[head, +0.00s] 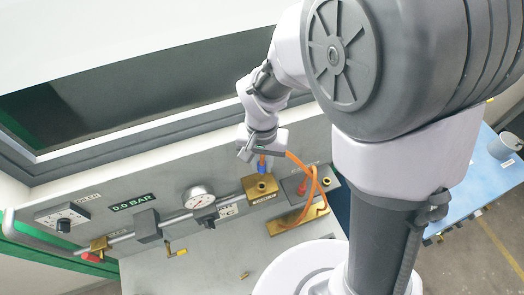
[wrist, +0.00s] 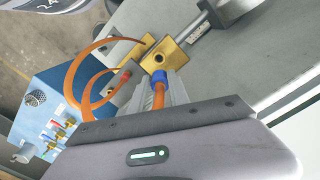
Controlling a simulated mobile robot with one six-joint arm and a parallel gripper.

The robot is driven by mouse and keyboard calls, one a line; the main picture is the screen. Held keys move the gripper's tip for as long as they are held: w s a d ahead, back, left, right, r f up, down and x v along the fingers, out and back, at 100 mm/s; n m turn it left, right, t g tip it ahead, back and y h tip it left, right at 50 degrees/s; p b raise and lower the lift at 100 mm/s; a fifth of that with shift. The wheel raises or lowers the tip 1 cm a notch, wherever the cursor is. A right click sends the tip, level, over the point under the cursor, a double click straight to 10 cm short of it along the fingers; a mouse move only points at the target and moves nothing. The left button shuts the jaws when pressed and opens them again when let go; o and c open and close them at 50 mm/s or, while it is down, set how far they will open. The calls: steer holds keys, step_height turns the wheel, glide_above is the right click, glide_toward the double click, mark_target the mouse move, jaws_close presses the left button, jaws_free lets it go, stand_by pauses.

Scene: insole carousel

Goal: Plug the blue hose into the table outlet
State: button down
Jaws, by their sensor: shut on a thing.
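The blue hose end (head: 263,168) is a blue collar on an orange hose (head: 299,160). My gripper (head: 260,158) is shut on it and holds it just above a brass block (head: 255,196) with a round port on top. In the wrist view the blue collar (wrist: 158,75) sits at my gripper's fingers (wrist: 167,88), close to the brass block (wrist: 164,54) and its port. The port shows open beside the collar. Lettering on the block is too small to read, so I cannot confirm which outlet it is.
The orange hose loops over there.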

mark_target(262, 172)
steer(key=shift+a+r, duration=0.15)
steer(key=shift+s, duration=0.55)
steer(key=shift+w+f+b, duration=0.2)
steer(key=shift+f+b, duration=0.1)
steer(key=shift+b, duration=0.2)
step_height(262, 172, down, 5)
steer(key=b, duration=0.5)
steer(key=shift+f, duration=0.1)
steer(key=shift+f+b, duration=1.5)
steer(key=shift+b, duration=0.35)
steer(key=c, duration=1.2)
jaws_free()
steer(key=shift+o, duration=0.2)
